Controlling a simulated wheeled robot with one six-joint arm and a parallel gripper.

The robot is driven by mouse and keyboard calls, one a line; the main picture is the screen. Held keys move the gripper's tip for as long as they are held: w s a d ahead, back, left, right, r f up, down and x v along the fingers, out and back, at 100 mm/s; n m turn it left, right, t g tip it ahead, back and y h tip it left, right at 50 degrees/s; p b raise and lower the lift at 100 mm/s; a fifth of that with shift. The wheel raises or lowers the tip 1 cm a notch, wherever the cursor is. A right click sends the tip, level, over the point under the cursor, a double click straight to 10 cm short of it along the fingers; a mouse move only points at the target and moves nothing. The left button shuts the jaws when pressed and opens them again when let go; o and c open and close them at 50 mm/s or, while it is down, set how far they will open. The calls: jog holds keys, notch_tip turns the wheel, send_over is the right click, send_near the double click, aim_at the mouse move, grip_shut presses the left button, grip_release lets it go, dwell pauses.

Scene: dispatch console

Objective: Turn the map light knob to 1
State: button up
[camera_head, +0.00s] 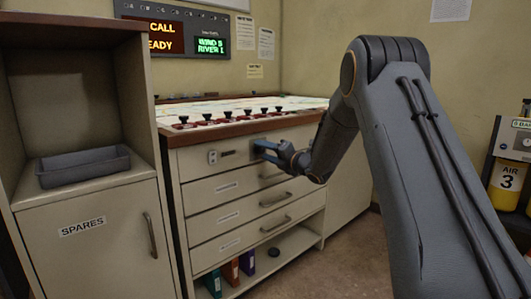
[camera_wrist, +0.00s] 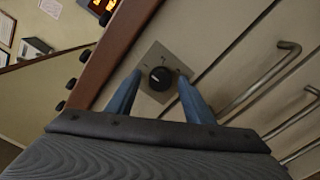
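The map light knob (camera_wrist: 160,78) is a round black knob on a square grey plate (camera_wrist: 152,58) in the wrist view. A pale mark shows on the knob, but I cannot read its setting or the small marks on the plate. My gripper (camera_wrist: 159,79) has its two blue fingers apart, one on each side of the knob, with a gap visible on both sides. In the head view my gripper (camera_head: 262,151) is at the top front panel of the map console (camera_head: 190,161), and it hides the knob there.
Drawers with bar handles (camera_head: 276,200) lie below the panel. A small white switch plate (camera_head: 212,157) is to the left. A row of black-topped red pieces (camera_head: 207,119) lines the console top. A spares cabinet (camera_head: 100,240) with a grey tray (camera_head: 84,169) stands at left.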

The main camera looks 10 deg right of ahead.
jog(key=p+v, duration=0.1)
jog(key=v, duration=0.7)
jog(key=shift+p, duration=0.35)
jog(key=shift+w+a, duration=0.1)
